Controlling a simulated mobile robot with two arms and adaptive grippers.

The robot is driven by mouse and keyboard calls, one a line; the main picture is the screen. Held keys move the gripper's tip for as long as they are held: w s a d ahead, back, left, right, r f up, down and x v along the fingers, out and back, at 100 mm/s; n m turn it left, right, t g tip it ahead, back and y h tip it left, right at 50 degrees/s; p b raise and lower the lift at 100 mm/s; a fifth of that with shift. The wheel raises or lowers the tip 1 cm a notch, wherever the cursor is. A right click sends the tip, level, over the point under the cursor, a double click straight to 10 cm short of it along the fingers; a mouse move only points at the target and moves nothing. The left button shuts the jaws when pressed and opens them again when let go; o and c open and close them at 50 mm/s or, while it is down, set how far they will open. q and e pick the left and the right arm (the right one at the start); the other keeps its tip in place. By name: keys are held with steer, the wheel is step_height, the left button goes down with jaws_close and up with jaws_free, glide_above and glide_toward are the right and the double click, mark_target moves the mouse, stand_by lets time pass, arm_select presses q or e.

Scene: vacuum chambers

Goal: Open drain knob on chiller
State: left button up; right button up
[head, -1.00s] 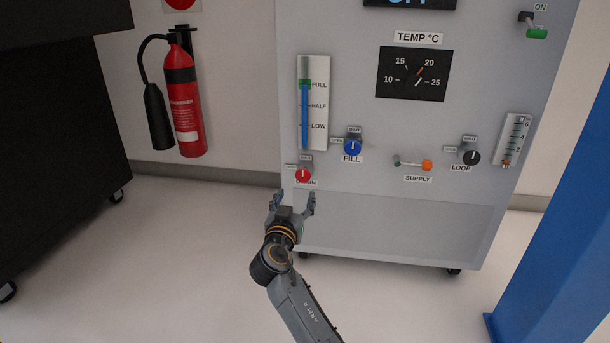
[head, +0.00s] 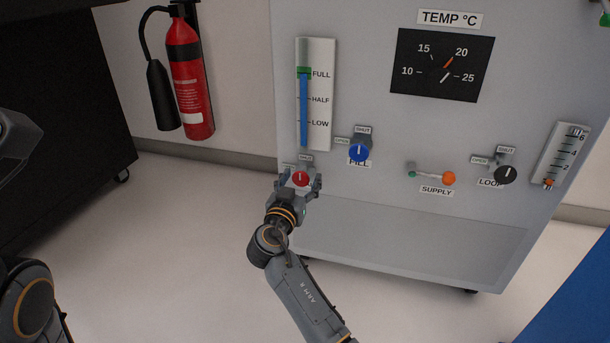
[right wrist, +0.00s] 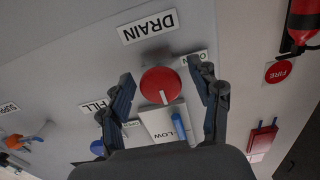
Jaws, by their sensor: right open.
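The red drain knob (head: 300,179) is on the lower left of the grey chiller front (head: 400,235). In the right wrist view the knob (right wrist: 160,85) shows a white pointer line, with the DRAIN label (right wrist: 147,27) by it and an OPEN label partly hidden behind a finger. My right gripper (head: 300,184) is open, with its fingers on either side of the knob; the right wrist view (right wrist: 165,92) shows gaps between fingers and knob. I cannot tell whether either finger touches it. Parts of my left arm show at the left edge, but its gripper fingers do not.
The blue fill knob (head: 359,152), the orange-tipped supply lever (head: 448,178) and the black loop knob (head: 505,174) are to the right. The level gauge (head: 319,95) is above the drain knob. A fire extinguisher (head: 188,80) hangs at left. Floor below is clear.

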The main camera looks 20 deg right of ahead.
steer(key=c, duration=1.2)
